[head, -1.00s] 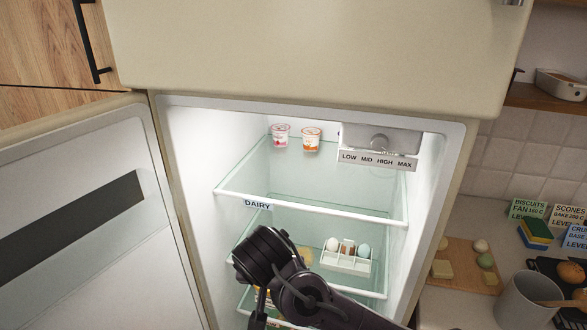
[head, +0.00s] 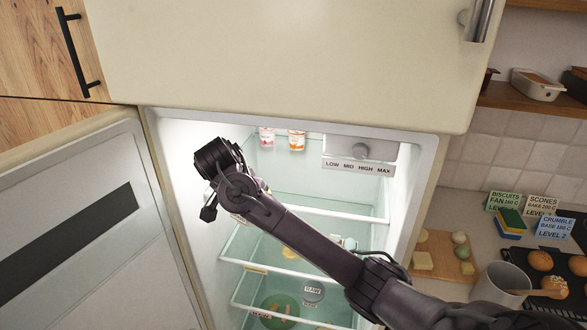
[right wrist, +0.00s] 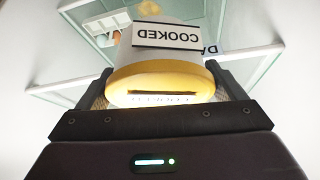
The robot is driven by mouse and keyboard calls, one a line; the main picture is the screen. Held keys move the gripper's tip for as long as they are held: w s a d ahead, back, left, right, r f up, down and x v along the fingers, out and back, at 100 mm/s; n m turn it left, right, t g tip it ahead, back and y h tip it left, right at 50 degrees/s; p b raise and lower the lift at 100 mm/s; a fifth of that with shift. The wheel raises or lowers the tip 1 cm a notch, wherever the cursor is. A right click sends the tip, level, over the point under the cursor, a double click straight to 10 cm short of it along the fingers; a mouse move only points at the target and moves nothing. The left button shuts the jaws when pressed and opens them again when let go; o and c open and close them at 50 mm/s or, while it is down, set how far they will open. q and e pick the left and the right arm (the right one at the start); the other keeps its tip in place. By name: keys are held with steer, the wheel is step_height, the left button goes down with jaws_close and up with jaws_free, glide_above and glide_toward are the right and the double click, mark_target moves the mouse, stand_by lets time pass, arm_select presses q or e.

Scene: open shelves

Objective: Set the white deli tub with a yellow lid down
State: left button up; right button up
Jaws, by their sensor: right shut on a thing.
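The white deli tub with a yellow lid (right wrist: 165,83) shows in the right wrist view, its COOKED label upside down in the picture. My right gripper (right wrist: 160,92) is shut on it, one finger on each side. In the head view the right gripper (head: 208,205) is inside the open fridge on the left, near the front of the top shelf (head: 325,215). The arm hides the tub there. I cannot tell from these views whether the tub touches a shelf. My left gripper is not in view.
The fridge door (head: 70,225) stands open at left.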

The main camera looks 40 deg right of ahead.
steer(key=shift+w+d+r+p, duration=0.15)
steer(key=shift+w+d+p, duration=0.15)
steer(key=shift+d+p, duration=0.2)
steer(key=shift+w+d+r+p, duration=0.1)
steer(key=shift+w+d+p, duration=0.25)
steer(key=shift+d, duration=0.25)
steer(key=w+d+p, duration=0.1)
steer(key=w+d, duration=0.1)
steer(key=d, duration=0.1)
steer(key=w+d+p, duration=0.1)
steer(key=d+p, duration=0.1)
steer(key=d, duration=0.1)
steer(key=w+d+p, duration=0.1)
steer(key=w+d, duration=0.1)
steer(key=d, duration=0.1)
steer(key=shift+w+f, duration=0.2)
steer(key=shift+w, duration=0.1)
steer(key=shift+w+d+r+p, duration=0.1)
steer(key=shift+w+d+p, duration=0.25)
steer(key=shift+d+p, duration=0.15)
steer(key=shift+w+d+r+p, duration=0.1)
steer(key=shift+w+d+p, duration=0.25)
steer(key=shift+d, duration=0.25)
steer(key=shift+d+f+p, duration=0.25)
steer(key=shift+f+p, duration=0.4)
steer(key=shift+f, duration=0.4)
